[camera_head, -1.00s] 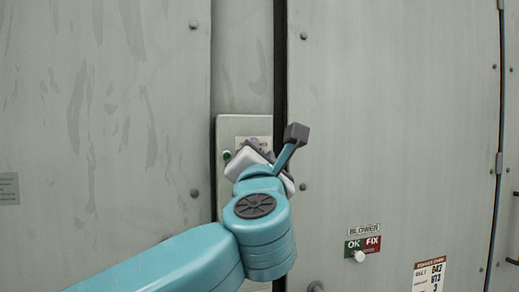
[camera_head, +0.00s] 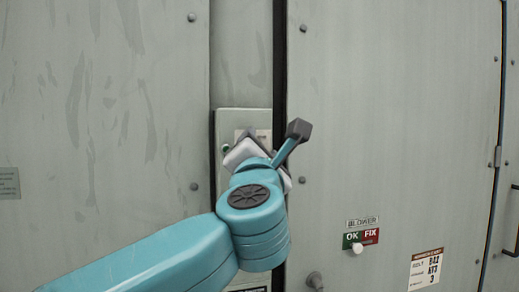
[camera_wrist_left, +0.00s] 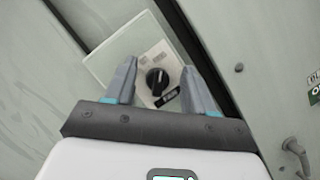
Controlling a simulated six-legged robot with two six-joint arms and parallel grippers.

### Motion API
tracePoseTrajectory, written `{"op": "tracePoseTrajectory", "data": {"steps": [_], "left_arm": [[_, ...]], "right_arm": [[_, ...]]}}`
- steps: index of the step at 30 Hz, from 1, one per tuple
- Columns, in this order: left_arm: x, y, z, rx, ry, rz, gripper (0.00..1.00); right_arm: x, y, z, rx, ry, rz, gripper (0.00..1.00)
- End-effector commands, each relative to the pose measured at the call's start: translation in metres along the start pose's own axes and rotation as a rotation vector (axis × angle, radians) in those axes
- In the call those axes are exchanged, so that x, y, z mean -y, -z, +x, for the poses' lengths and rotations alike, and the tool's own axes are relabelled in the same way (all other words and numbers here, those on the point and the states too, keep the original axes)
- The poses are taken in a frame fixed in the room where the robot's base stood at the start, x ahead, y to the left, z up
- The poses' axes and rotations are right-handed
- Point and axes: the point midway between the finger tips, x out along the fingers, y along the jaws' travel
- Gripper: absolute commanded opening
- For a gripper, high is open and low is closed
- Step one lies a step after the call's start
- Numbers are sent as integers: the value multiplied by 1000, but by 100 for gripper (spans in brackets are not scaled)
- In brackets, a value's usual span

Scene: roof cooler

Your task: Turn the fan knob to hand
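The fan knob (camera_wrist_left: 157,79) is a black round knob with a pale pointer line, on a light plate of the control box. In the left wrist view it sits between the two spread fingers of my left gripper (camera_wrist_left: 158,85), which look apart from it. In the head view my left arm and gripper (camera_head: 258,150) cover the knob in front of the grey control box (camera_head: 229,117). A black label (camera_wrist_left: 167,98) with writing too small to read is beside the knob. My right gripper is not in view.
A BLOWER sign with green OK and red FIX fields (camera_head: 361,237) and a white peg is on the right panel. A paper tag (camera_head: 426,268) hangs lower right. A dark vertical gap (camera_head: 280,60) runs beside the box. A handle (camera_wrist_left: 294,150) is at lower right.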

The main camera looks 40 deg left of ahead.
Motion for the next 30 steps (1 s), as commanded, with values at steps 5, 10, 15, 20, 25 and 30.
{"op": "tracePoseTrajectory", "data": {"steps": [5,10,15,20,25,30], "left_arm": [[0,0,-2,1,0,-1,54],[3,2,-25,5,1,-3,54],[4,2,-70,8,2,-6,54],[4,2,-112,8,3,-5,54],[3,1,-145,6,2,-2,54],[1,0,-161,2,1,-1,54]], "right_arm": [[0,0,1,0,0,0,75],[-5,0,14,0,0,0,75],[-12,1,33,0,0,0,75],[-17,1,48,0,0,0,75],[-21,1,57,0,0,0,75],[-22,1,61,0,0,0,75]]}}
